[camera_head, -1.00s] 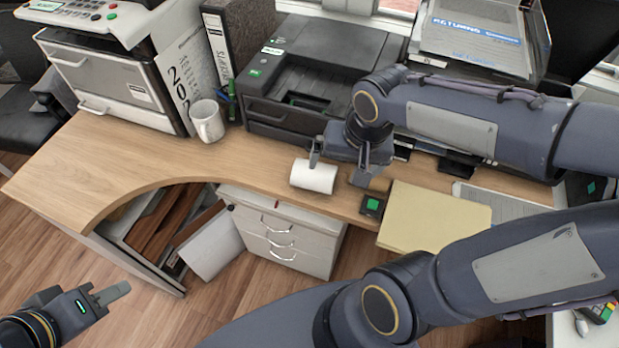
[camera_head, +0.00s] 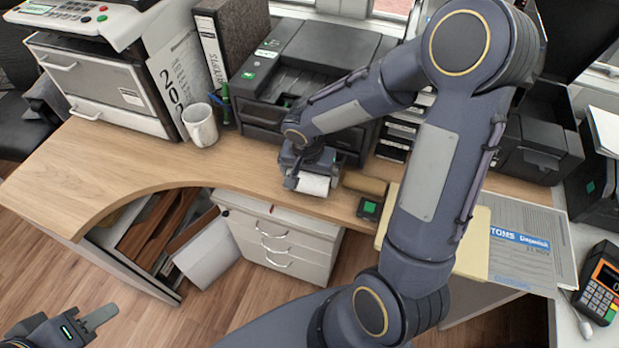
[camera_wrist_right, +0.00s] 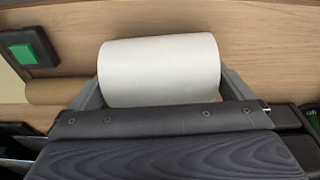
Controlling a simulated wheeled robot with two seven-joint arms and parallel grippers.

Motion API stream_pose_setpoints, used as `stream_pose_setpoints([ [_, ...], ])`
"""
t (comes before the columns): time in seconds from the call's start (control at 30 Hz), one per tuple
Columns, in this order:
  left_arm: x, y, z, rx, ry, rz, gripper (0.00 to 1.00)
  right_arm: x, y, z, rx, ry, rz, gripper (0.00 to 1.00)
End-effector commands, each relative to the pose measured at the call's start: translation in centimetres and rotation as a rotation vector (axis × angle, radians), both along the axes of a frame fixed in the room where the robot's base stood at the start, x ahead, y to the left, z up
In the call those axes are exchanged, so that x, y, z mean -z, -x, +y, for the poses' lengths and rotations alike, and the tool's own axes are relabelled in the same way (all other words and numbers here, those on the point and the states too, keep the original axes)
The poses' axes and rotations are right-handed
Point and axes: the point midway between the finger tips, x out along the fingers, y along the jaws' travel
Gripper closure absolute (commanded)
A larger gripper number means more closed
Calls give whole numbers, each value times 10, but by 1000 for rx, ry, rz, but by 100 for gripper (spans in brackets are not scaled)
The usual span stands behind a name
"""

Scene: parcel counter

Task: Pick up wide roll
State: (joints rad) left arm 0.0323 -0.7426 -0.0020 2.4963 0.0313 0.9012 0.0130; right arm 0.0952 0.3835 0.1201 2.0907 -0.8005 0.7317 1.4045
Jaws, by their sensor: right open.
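The wide roll (camera_head: 313,184) is white and lies on its side on the wooden counter, near its front edge. My right gripper (camera_head: 310,183) is over it from above, with its fingers on either side of the roll's ends. In the right wrist view the roll (camera_wrist_right: 160,70) sits between the two fingers (camera_wrist_right: 162,88), which are open. Part of the roll is hidden by the gripper. My left gripper (camera_head: 92,322) is low at the left, away from the counter; only part of it shows and its opening is unclear.
A small black device with a green top (camera_head: 369,207) and a brown roll (camera_head: 363,184) lie to the right of the roll. A black printer (camera_head: 310,75) stands behind. A white mug (camera_head: 200,125) is to the left. The counter's left part is clear.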

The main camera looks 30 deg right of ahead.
Motion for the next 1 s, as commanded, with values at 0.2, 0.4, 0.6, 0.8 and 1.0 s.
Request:
stream_pose_setpoints([
  [0.2,0,0,0,0,0,0,64,3,-1,-1,1,-1,-2,0],
  [0.4,0,0,0,0,0,0,64,3,0,0,0,0,-1,20],
  [0.6,0,0,0,0,0,0,64,2,-1,0,0,0,-3,39],
  [0.8,0,0,0,0,0,0,64,1,-1,0,0,0,-3,39],
  [1.0,-3,0,0,0,0,0,64,-13,-2,-1,1,1,-7,39],
])
